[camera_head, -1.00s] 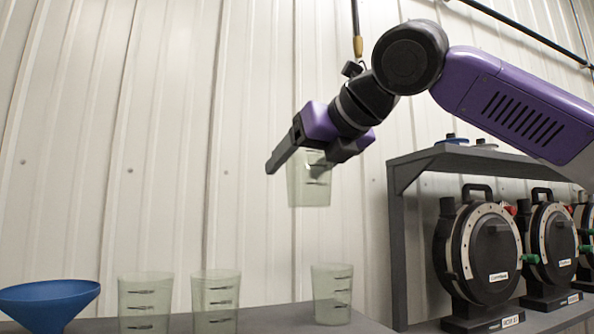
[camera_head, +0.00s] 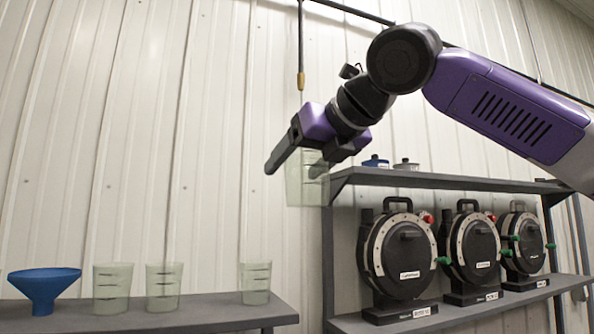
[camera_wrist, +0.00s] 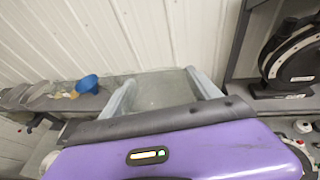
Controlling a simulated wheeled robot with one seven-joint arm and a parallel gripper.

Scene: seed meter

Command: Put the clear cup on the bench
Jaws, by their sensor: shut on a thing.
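My gripper (camera_head: 296,160) is shut on a clear cup (camera_head: 303,187) with dark marks on its side, held up in the air before the wall. The held cup also shows in the wrist view (camera_wrist: 165,90) between the two fingers. The grey bench (camera_head: 190,313) is lower left in the head view, below my gripper and apart from the cup. On it stand three more clear cups, a left one (camera_head: 112,288), a middle one (camera_head: 163,286) and a right one (camera_head: 255,283).
A blue funnel (camera_head: 44,287) stands at the bench's left end. To the right, a grey shelf rack (camera_head: 450,183) holds several black round seed meters (camera_head: 397,255), with small lidded items on top. A hose (camera_head: 300,50) hangs down the wall. Between the middle and right cups the bench is bare.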

